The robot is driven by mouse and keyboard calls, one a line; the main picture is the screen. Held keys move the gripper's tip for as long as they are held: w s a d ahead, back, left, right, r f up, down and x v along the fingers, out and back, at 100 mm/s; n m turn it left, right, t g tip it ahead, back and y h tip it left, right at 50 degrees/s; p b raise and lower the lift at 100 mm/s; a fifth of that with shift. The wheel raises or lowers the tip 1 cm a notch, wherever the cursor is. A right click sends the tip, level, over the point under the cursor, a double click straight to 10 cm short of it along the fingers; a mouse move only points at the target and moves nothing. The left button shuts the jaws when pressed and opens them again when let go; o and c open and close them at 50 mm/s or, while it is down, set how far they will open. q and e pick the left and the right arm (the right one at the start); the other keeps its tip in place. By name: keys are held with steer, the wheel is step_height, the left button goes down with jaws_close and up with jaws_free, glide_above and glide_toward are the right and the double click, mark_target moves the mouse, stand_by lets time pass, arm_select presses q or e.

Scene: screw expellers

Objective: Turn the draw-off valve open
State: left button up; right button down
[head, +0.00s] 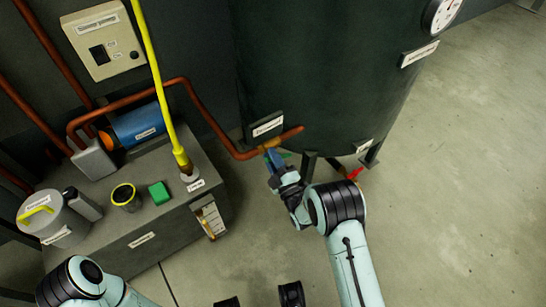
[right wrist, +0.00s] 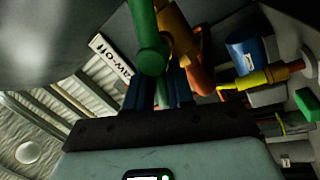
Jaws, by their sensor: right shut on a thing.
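A brass valve (head: 268,146) sits on the copper pipe at the foot of the dark tank, under a white label. In the right wrist view its brass body (right wrist: 178,30) and green handle (right wrist: 150,45) are close in front of the fingers. My right gripper (head: 275,160) is shut on the green handle, with its blue fingers (right wrist: 158,92) at the handle's end. In the head view the fingers hide most of the handle. A second valve with a red handle (head: 355,173) stands under the tank farther right.
The large dark tank (head: 320,75) stands above the valve on legs. A grey bench (head: 150,222) at left carries a green block (head: 159,192), a metal can (head: 55,218), a black cup (head: 126,197) and a blue motor (head: 138,125). The floor (head: 450,200) at right is clear.

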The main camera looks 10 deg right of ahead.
steer(key=n, duration=0.2)
steer(key=f+n+y, duration=0.1)
steer(key=n, duration=0.1)
steer(key=shift+a+y, duration=0.15)
steer(key=shift+y, duration=0.15)
arm_select(q)
steer(key=shift+s+a+f+g+b, duration=0.15)
steer(key=shift+s+f, duration=0.1)
steer(key=shift+s, duration=0.15)
steer(key=shift+s+d+f+g+b, duration=0.15)
steer(key=shift+s+f, duration=0.1)
steer(key=shift+s, duration=0.15)
arm_select(e)
steer(key=shift+f+n+y, duration=0.2)
steer(key=shift+n+y, duration=0.3)
steer(key=shift+n, duration=0.7)
arm_select(q)
steer(key=shift+a, duration=0.1)
arm_select(e)
steer(key=shift+n, duration=0.3)
steer(key=c, duration=1.1)
jaws_free()
steer(key=shift+s, duration=0.15)
